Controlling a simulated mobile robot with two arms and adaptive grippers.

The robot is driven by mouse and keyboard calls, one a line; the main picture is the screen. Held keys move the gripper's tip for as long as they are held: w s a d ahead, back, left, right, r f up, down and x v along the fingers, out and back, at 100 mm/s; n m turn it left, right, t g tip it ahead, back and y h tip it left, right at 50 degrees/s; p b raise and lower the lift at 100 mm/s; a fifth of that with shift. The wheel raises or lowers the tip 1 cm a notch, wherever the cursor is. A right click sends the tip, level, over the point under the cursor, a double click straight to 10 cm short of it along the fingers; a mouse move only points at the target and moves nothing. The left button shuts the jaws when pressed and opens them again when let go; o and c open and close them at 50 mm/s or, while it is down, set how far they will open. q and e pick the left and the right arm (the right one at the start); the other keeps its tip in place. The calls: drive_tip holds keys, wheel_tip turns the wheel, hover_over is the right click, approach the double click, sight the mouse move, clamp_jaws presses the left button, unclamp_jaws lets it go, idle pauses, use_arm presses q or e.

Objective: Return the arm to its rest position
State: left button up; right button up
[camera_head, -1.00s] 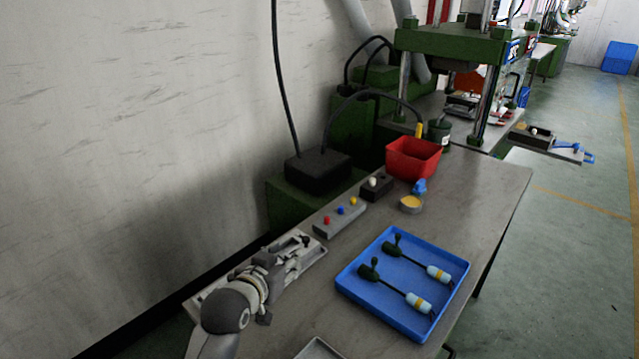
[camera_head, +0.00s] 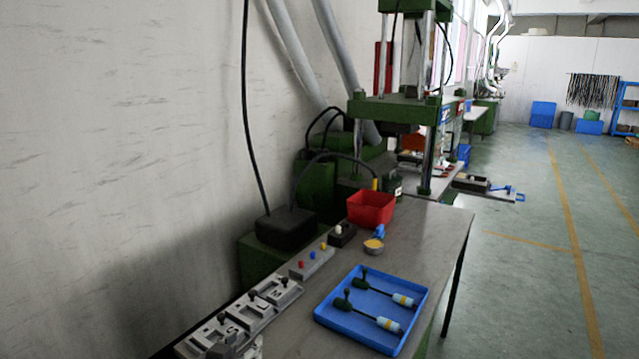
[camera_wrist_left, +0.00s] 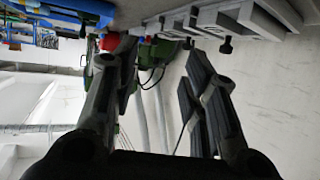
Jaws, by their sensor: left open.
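My left gripper (camera_head: 230,340) shows only in part at the bottom edge of the head view, over the near end of the grey fixture strip (camera_head: 257,307). In the left wrist view the two dark fingers of the left gripper (camera_wrist_left: 160,70) stand wide apart with nothing between them. That view looks inverted, with the table at the top and the pale wall behind the fingers. My right gripper is in neither view.
A blue tray (camera_head: 336,323) with two dark tools with light handles lies on the table (camera_head: 430,225). A green press (camera_head: 395,110) stands beyond; the wall is at left.

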use_arm(q)
drive_tip(key=shift+g+y, duration=0.3)
drive_tip(key=shift+g, duration=0.5)
drive_tip(key=s+f, duration=0.2)
drive_tip(key=f, duration=0.1)
drive_tip(key=s+f, duration=0.1)
drive_tip(key=shift+s+a+f, duration=0.2)
drive_tip(key=shift+a+f, duration=0.1)
drive_tip(key=s+a+f+g+y, duration=0.15)
drive_tip(key=s+f+g, duration=0.3)
drive_tip(key=s, duration=0.95)
drive_tip(key=s+a+f+g, duration=0.3)
drive_tip(key=s+f, duration=0.2)
drive_tip(key=s, duration=1)
wheel_tip(320, 180, down, 26)
drive_tip(key=g, duration=0.2)
drive_tip(key=s+a+f, duration=0.2)
drive_tip(key=s+f, duration=1.4)
drive_tip(key=s, duration=0.1)
drive_tip(key=shift+s+a+f+g, duration=0.25)
drive_tip(key=shift+a+f+g, duration=0.05)
drive_tip(key=shift+f+g, duration=0.15)
drive_tip(key=shift+y, duration=0.25)
